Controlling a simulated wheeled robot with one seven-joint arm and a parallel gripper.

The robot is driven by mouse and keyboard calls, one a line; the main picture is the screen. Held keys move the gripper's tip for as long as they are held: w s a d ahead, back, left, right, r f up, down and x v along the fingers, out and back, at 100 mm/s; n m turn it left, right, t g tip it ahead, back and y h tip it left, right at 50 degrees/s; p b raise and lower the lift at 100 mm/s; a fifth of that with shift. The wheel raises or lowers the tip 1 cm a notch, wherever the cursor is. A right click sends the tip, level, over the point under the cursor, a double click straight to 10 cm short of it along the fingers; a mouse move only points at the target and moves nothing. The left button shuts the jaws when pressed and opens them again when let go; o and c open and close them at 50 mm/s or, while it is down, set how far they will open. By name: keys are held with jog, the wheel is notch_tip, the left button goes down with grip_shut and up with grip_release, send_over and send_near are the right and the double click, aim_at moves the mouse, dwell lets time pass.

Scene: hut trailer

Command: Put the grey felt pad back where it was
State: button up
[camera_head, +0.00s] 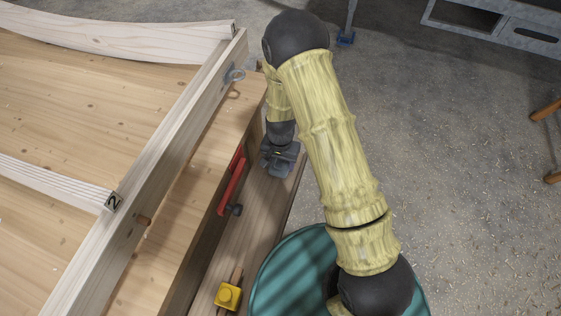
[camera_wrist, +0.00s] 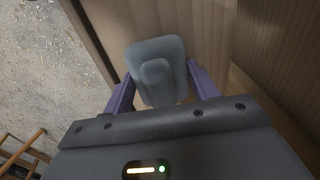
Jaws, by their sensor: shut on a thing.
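The grey felt pad (camera_wrist: 172,50) shows in the wrist view as a rounded blue-grey block with a raised grip on it. My gripper (camera_wrist: 160,82) is shut on it, with one purple finger on each side. In the head view my gripper (camera_head: 281,152) is over the narrow brown wooden board (camera_head: 262,205), right of the red clamp. The pad cannot be clearly told apart from the gripper there. Whether the pad touches the board is unclear.
A red bar clamp (camera_head: 232,182) sits along the board's left edge. A yellow tool (camera_head: 228,295) lies at the board's near end. A teal round top (camera_head: 290,275) is under my arm. A timber frame (camera_head: 150,170) stands left; littered concrete floor (camera_head: 460,180) is open at right.

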jog(key=shift+f, duration=0.1)
jog(key=o, duration=1)
jog(key=shift+o, duration=0.2)
notch_tip(320, 180, up, 11)
jog(key=p, duration=0.2)
jog(key=shift+r+p, duration=0.2)
jog(key=shift+p, duration=0.15)
jog(key=shift+r, duration=0.5)
